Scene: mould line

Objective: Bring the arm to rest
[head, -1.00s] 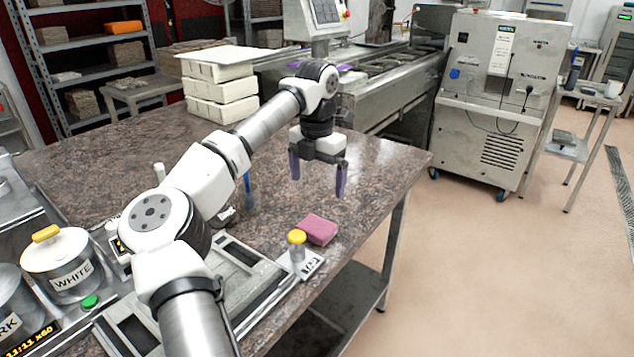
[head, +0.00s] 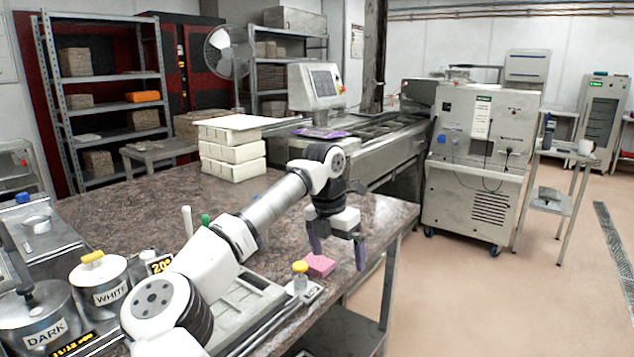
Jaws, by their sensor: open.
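My gripper (head: 338,248) hangs from my bent arm above the right part of the brown stone table (head: 140,212). Its two purple fingers point down and stand apart, with nothing between them. A pink sponge (head: 318,264) lies on the table just below and left of the fingers in the picture. My arm crosses the front of the view and hides part of the table and the equipment behind it.
A stack of white moulds (head: 232,150) stands at the table's back. Pots labelled DARK (head: 38,318) and WHITE (head: 104,284) stand front left. A yellow-knobbed device (head: 300,278) is near the front edge.

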